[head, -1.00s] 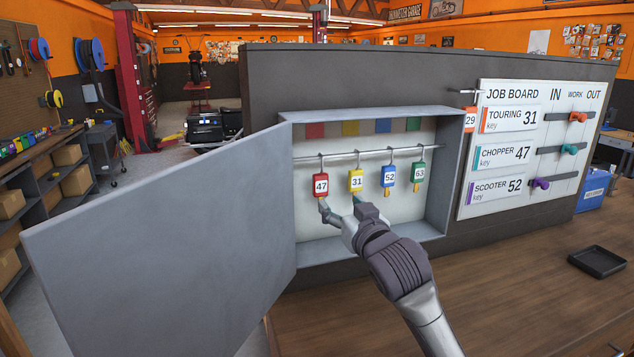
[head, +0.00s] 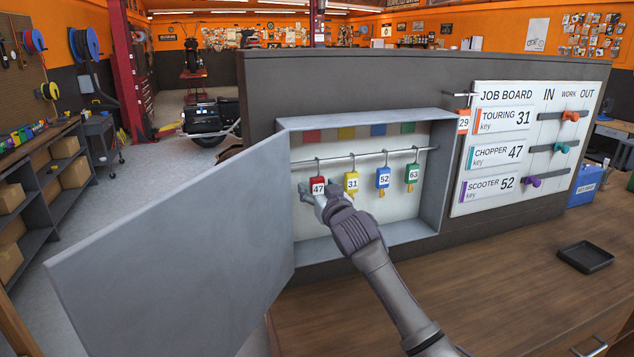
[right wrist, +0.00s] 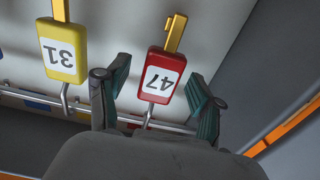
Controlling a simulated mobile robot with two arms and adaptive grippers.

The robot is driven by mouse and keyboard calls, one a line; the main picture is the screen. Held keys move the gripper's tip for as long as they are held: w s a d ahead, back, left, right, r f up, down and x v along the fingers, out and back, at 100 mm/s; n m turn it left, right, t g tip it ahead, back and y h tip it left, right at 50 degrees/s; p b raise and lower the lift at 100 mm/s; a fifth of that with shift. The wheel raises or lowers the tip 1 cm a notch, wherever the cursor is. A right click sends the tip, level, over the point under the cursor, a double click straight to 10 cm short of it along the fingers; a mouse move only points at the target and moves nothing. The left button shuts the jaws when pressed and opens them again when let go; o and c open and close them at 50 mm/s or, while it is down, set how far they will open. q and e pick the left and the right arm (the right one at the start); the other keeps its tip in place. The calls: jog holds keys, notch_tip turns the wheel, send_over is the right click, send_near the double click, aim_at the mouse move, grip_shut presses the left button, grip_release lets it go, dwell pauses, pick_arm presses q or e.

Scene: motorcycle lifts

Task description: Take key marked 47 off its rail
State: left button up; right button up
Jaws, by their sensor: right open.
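The red key tag marked 47 (head: 318,186) hangs from a hook on the metal rail (head: 370,155) inside the open grey key cabinet (head: 436,190). It is the leftmost tag. My right gripper (head: 311,192) is at this tag and partly covers it in the head view. In the right wrist view the red tag (right wrist: 162,74) appears upside down between the two spread fingers of my right gripper (right wrist: 158,88), with gaps on both sides. The hook still runs from tag to rail. My left gripper is not in view.
Yellow tag 31 (head: 351,182), blue tag 52 (head: 383,178) and green tag 63 (head: 412,174) hang to the right. The open cabinet door (head: 175,260) stands left of my right arm. A job board (head: 525,145) and black tray (head: 585,257) are at the right.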

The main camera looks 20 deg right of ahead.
jog(key=shift+w, duration=0.25)
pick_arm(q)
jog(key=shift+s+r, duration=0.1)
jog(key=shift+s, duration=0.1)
pick_arm(e)
jog(key=shift+s, duration=0.1)
jog(key=shift+c, duration=0.4)
jog(key=c, duration=1)
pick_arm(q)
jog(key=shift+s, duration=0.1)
